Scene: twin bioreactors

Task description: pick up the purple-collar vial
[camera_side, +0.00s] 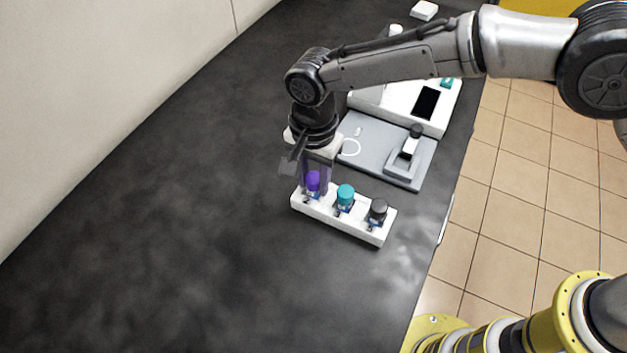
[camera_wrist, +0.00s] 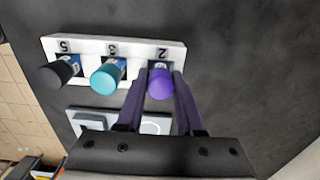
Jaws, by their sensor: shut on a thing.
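The purple-collar vial (camera_side: 312,181) stands at the left end of a white rack (camera_side: 335,224) in the side view. In the wrist view the vial's purple cap (camera_wrist: 160,84) sits at the slot marked 2. My gripper (camera_side: 315,186) points down over it, with one finger on each side. The wrist view shows both fingers (camera_wrist: 160,82) closed around the purple vial. Its lower part is hidden by the fingers and rack, and I cannot tell whether it is lifted at all.
A teal-capped vial (camera_side: 345,195) and a black-capped vial (camera_side: 378,210) stand in the same rack, close beside my gripper. Behind is a grey plate (camera_side: 375,150) with a small stand, then a white device (camera_side: 440,120). The bench's left side is clear.

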